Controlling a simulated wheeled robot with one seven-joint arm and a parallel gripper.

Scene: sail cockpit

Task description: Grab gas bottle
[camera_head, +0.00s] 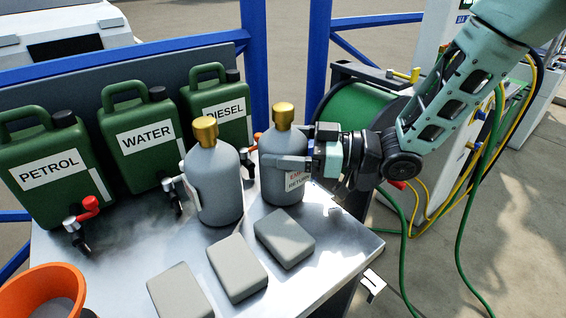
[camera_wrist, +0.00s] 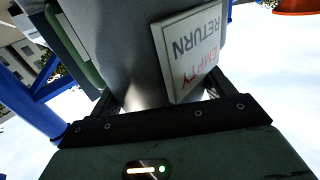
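Two grey gas bottles with gold caps stand upright on the metal table. The right bottle (camera_head: 283,135) bears a white label with red and dark lettering. In the wrist view its label (camera_wrist: 192,52) reads EMPTY RETURN, upside down, on the grey body (camera_wrist: 120,45) close to the camera. The left bottle (camera_head: 213,180) stands beside it, its label turned aside. My gripper (camera_head: 300,148) reaches in from the right at the right bottle's upper body. One finger lies across the bottle's front; the other is largely hidden behind it. Whether both fingers press on it cannot be told.
Green canisters marked PETROL (camera_head: 48,170), WATER (camera_head: 146,135) and DIESEL (camera_head: 222,108) stand behind at the left. Grey blocks (camera_head: 285,238) lie in front of the bottles. An orange bucket (camera_head: 40,285) is at front left. Hoses (camera_head: 467,190) hang at the right.

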